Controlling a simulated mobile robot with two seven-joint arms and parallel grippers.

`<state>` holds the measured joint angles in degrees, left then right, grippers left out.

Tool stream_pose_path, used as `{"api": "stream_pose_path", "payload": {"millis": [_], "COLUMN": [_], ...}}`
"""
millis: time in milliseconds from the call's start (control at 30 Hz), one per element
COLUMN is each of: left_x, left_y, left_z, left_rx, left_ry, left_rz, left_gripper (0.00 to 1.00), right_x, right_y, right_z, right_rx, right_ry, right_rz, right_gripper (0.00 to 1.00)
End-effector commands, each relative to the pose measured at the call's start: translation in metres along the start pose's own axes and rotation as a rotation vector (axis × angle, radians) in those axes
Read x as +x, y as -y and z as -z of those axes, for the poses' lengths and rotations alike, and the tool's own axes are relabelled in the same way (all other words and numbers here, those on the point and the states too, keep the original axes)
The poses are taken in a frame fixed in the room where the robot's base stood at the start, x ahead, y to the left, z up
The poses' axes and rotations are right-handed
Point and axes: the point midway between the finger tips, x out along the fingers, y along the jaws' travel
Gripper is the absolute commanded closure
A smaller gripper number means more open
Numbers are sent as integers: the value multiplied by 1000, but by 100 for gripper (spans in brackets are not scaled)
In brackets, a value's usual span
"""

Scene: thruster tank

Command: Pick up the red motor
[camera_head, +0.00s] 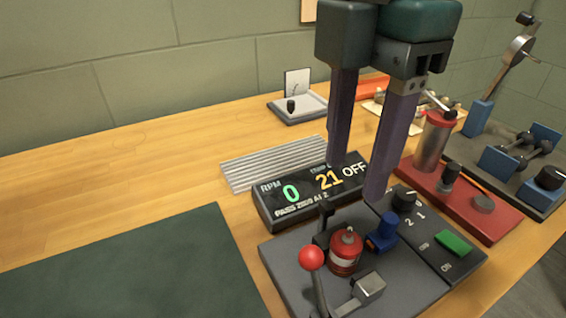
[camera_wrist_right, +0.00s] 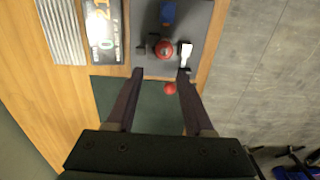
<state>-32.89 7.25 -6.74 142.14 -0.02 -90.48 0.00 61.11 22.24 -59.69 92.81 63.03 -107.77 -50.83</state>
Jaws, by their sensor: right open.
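The red motor (camera_head: 346,252) is a short red cylinder standing upright on a dark grey test stand (camera_head: 290,268). It also shows in the right wrist view (camera_wrist_right: 164,48), beyond the fingertips. My right gripper (camera_head: 356,180) is open and empty, with its two long dark fingers pointing down. In the head view its fingertips appear above and behind the motor, in front of the display. In the right wrist view the gripper (camera_wrist_right: 160,72) has its fingers spread on either side of the motor's line, apart from it. My left gripper is not in view.
A red-knobbed lever (camera_head: 311,257) and metal block (camera_head: 368,287) stand close to the motor, with a blue part (camera_head: 383,233) behind it. An RPM display (camera_head: 265,208) stands behind the stand. A red base with a cylinder (camera_head: 490,225) is right. A green mat (camera_head: 130,270) lies clear at left.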

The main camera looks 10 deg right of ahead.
Motion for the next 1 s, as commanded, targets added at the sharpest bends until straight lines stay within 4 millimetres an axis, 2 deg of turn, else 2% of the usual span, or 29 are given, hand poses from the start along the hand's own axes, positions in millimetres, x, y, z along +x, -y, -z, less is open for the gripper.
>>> {"api": "stream_pose_path", "payload": {"millis": [200,367,700,967,1000], "left_x": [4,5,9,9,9], "left_y": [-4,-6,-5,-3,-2], "left_z": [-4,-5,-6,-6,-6], "left_rx": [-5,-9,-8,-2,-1], "left_ry": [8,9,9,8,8], "left_rz": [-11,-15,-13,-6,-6], "left_gripper": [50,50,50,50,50], "right_x": [32,46,92,95,95], "right_y": [1,0,2,2,2], "right_z": [-1,-1,-4,-4,-4], "right_rx": [-1,-1,-1,-2,-2], "right_ry": [1,2,2,2,2], "right_rz": [5,2,1,-1,-1], "right_gripper": [47,47,47,47,51]}}
